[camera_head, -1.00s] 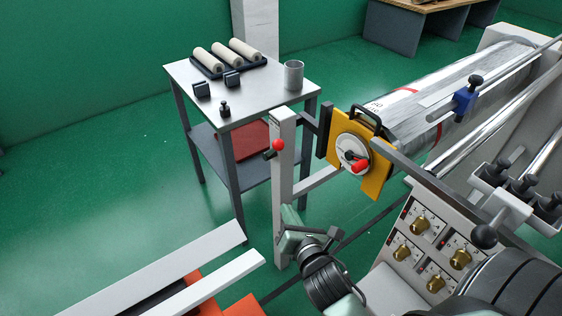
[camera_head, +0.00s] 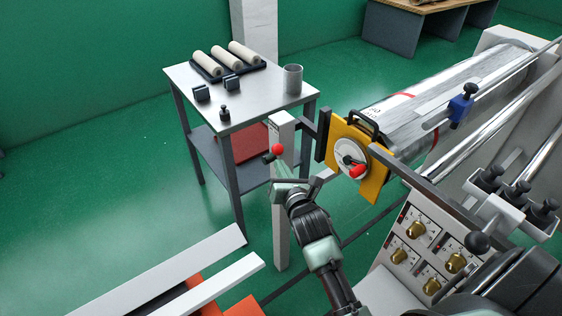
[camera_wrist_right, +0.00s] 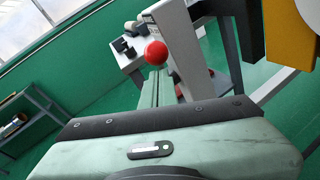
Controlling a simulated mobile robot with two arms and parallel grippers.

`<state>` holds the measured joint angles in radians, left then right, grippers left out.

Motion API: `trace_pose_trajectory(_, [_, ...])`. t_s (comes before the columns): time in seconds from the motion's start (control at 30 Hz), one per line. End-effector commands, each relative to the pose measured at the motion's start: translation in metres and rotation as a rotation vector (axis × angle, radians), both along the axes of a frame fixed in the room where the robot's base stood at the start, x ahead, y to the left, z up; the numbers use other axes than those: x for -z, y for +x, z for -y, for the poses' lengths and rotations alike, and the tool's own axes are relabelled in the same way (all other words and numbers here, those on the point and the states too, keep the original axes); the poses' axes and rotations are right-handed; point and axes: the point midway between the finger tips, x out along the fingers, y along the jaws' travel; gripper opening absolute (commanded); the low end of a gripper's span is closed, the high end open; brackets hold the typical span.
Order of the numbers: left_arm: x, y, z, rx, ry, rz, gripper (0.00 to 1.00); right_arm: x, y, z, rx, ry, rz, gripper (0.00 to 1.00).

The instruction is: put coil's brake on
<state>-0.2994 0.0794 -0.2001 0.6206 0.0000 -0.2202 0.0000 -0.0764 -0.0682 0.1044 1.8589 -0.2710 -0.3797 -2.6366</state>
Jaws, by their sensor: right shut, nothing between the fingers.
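A lever with a red ball knob (camera_head: 277,150) sits on the upper part of a pale upright post (camera_head: 281,225). The red knob (camera_wrist_right: 156,52) also shows in the right wrist view, just beyond my gripper. A yellow plate (camera_head: 374,184) on the coil's end carries a white dial with a red handle (camera_head: 357,170). The wrapped silver coil (camera_head: 410,120) lies behind it. My right gripper (camera_head: 279,183) is shut and empty, just below the red knob and close to the post. I cannot tell whether it touches the lever. My left gripper is out of view.
A side table (camera_head: 255,95) with pale rollers, a metal cup (camera_head: 293,78) and small black parts stands behind the post. A control panel with brass knobs (camera_head: 417,229) is at the right. Pale bars (camera_head: 200,284) lie at the lower left. Green floor is open at the left.

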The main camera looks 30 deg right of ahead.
Motion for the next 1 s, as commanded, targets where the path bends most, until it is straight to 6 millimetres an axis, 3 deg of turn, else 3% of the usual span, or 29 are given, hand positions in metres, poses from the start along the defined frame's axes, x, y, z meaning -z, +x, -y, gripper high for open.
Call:
trace_pose_trajectory(0.57, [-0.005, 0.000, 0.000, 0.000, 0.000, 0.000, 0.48, -0.007, 0.007, 0.004, -0.001, -0.001, -0.004, 0.00])
trace_pose_trajectory(0.87, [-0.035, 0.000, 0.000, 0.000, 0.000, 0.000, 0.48, -0.021, 0.015, 0.003, -0.002, -0.016, -0.079, 0.00])
trace_pose_trajectory(1.0, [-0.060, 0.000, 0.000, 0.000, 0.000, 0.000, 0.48, -0.033, 0.022, 0.003, -0.002, -0.027, -0.141, 0.00])
